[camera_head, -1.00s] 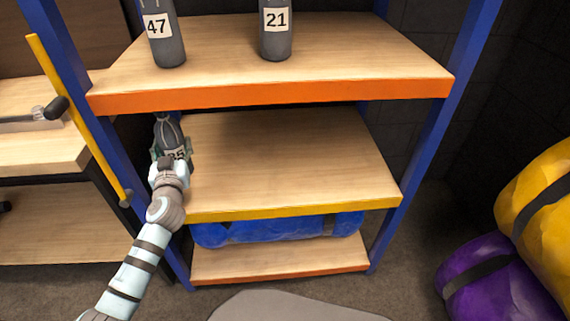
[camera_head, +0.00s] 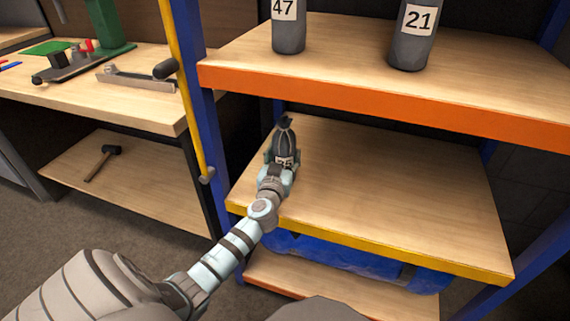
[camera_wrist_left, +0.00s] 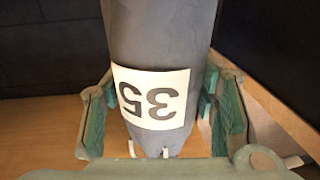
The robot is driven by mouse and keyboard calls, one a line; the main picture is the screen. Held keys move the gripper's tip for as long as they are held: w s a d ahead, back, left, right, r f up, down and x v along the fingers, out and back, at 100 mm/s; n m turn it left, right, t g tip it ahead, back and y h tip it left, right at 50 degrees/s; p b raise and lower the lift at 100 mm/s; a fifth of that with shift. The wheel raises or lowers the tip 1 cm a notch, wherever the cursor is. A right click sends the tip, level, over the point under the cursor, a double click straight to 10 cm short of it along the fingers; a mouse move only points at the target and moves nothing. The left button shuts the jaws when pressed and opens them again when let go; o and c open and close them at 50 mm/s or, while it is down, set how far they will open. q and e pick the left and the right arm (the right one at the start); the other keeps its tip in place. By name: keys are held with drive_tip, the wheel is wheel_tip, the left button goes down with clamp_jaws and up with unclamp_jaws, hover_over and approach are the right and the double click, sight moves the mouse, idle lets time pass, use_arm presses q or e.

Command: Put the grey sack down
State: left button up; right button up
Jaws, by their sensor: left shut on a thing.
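The grey sack (camera_head: 285,143) has a tied top and a white label. It is upright at the left end of the middle shelf (camera_head: 390,190), which has a yellow front edge. My left gripper (camera_head: 281,165) is shut on the sack, with a finger on each side of it. In the left wrist view the sack (camera_wrist_left: 160,45) fills the middle, its label reading 35 upside down, between the green finger pads. I cannot tell whether its base touches the shelf. My right gripper is not in view.
Two grey sacks, marked 47 (camera_head: 288,30) and 21 (camera_head: 412,35), stand on the orange-edged shelf above. A blue upright and a yellow bar (camera_head: 183,90) are left of my gripper. A blue roll (camera_head: 350,258) lies below. The middle shelf is clear to the right.

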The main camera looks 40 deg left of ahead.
use_arm(q)
drive_tip(key=shift+f, duration=0.1)
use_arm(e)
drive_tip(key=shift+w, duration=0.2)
use_arm(q)
drive_tip(key=shift+f, duration=0.1)
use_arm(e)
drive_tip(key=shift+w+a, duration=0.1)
use_arm(q)
drive_tip(key=o, duration=1.7)
drive_tip(key=p+v, duration=0.1)
drive_tip(key=v, duration=1)
drive_tip(key=shift+s+d, duration=0.1)
drive_tip(key=shift+s, duration=0.3)
drive_tip(key=shift+s+d, duration=0.1)
drive_tip(key=shift+s, duration=0.05)
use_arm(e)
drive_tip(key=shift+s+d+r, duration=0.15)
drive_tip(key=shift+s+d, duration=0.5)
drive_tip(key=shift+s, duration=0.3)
